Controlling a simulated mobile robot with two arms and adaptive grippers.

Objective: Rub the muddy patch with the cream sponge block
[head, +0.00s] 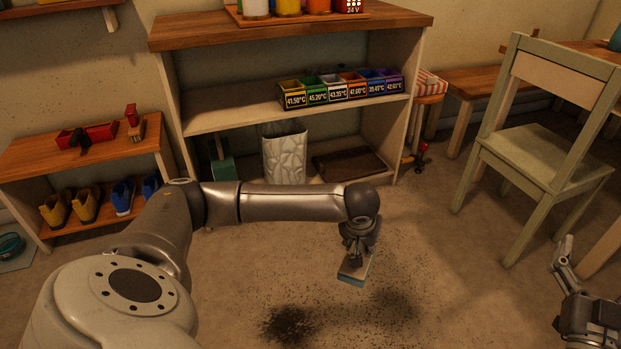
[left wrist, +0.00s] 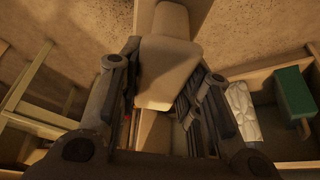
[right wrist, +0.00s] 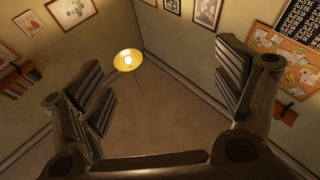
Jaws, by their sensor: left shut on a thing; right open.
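The cream sponge block (head: 352,273) has a pale face and a blue-green layer. My left gripper (head: 357,250) is shut on it and holds it, tilted, above the floor. In the left wrist view a cream block face (left wrist: 168,72) shows between the fingers. The muddy patch (head: 288,325) is a dark, speckled spot on the floor, below and left of the sponge in the head view. Fainter specks spread to the right, with a darker area that may be shadow. My right gripper (head: 590,312) is at the lower right, open and empty, also in the right wrist view (right wrist: 165,90).
A low shoe rack (head: 85,153) is at the left. A pale green chair (head: 540,155) stands at the right. The floor around the patch is clear.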

